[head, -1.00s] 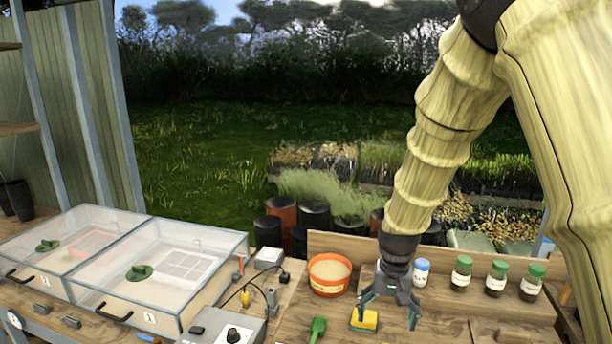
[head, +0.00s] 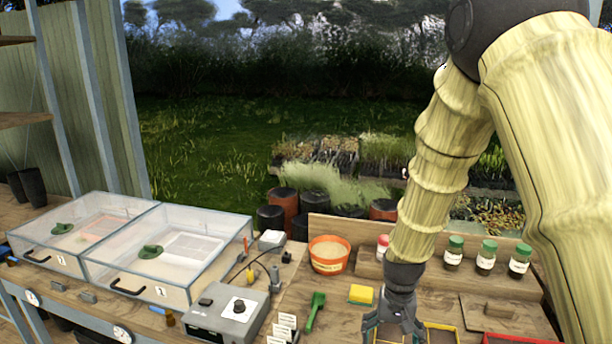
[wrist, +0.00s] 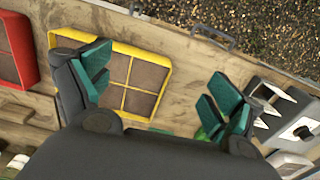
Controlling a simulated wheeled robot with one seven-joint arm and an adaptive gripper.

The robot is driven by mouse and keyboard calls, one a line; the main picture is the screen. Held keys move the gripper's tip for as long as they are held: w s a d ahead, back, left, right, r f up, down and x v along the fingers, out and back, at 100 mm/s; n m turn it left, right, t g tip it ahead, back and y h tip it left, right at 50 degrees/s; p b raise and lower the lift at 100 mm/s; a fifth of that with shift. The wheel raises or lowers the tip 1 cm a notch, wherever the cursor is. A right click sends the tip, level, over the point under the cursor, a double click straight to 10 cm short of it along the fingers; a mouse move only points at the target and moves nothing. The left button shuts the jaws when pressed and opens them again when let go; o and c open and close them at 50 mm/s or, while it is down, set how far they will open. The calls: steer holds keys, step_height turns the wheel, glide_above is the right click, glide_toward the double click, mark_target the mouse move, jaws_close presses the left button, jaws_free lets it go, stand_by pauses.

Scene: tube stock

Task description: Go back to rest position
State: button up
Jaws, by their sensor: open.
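My gripper (head: 392,328) is at the bottom of the head view, over the front part of the wooden bench, pointing down. In the wrist view my gripper (wrist: 160,95) has its green-padded fingers spread wide, with nothing between them. Below it in the wrist view lies a yellow-rimmed tray (wrist: 128,84) with brown square cells. The left finger covers part of that tray.
A yellow sponge-like block (head: 361,294), a green scoop (head: 315,311) and an orange tub (head: 329,255) stand left of my gripper. Green-lidded jars (head: 486,257) line the back right. Two clear-lidded boxes (head: 165,250) and a grey control box (head: 228,315) are left. A red tray (wrist: 18,50) shows in the wrist view.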

steer(key=s+d+f+b, duration=0.1)
steer(key=s+f, duration=0.3)
steer(key=f, duration=0.4)
steer(key=s+f+b, duration=0.2)
steer(key=s+f, duration=0.2)
steer(key=f, duration=0.3)
steer(key=s+f+n+b, duration=0.1)
steer(key=s+f+b, duration=0.1)
steer(key=s+f, duration=0.9)
steer(key=s+d+f+n+b, duration=0.1)
steer(key=s+f+b, duration=0.2)
steer(key=s+f, duration=0.8)
steer(key=s, duration=0.5)
steer(key=shift+d+f+n+b, duration=0.15)
steer(key=shift+d+n+b, duration=0.05)
steer(key=shift+n+b, duration=0.15)
